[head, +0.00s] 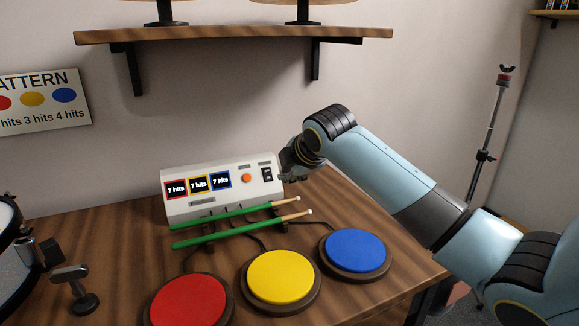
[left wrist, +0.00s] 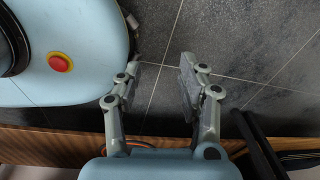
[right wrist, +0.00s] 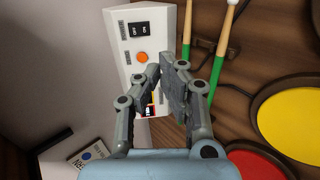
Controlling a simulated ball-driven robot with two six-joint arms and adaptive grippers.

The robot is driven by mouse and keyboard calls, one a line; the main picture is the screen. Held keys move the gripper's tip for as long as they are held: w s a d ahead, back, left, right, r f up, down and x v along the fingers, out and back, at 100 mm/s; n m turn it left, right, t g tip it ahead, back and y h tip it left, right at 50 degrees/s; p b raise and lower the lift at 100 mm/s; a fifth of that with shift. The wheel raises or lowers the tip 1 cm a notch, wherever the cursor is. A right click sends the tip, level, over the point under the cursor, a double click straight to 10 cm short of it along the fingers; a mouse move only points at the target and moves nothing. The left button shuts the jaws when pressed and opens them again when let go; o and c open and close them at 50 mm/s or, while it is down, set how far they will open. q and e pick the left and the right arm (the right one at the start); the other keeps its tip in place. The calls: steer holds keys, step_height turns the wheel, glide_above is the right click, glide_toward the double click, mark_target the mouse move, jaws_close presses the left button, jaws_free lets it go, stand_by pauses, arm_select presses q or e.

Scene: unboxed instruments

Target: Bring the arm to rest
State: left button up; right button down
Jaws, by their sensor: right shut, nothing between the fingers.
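My right arm reaches in from the right in the head view. Its gripper (head: 290,165) is at the right end of the white counter box (head: 204,205), close to the switch; I cannot tell whether it touches. In the right wrist view the right gripper (right wrist: 167,72) is shut and empty, with the box (right wrist: 124,62) and its orange button (right wrist: 142,57) beyond the fingers. My left gripper (left wrist: 157,82) is open and empty above the grey tiled floor in the left wrist view; it is outside the head view.
Two green drumsticks (head: 216,236) lie in front of the box. Red (head: 188,300), yellow (head: 280,275) and blue (head: 355,250) pads stand on the wooden table (head: 130,225). A drum is at the left edge. A shelf (head: 230,34) hangs above. The box displays each read "7 hits".

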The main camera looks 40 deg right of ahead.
arm_select(q)
steer(key=shift+s, duration=0.7)
arm_select(e)
steer(key=shift+s, duration=0.1)
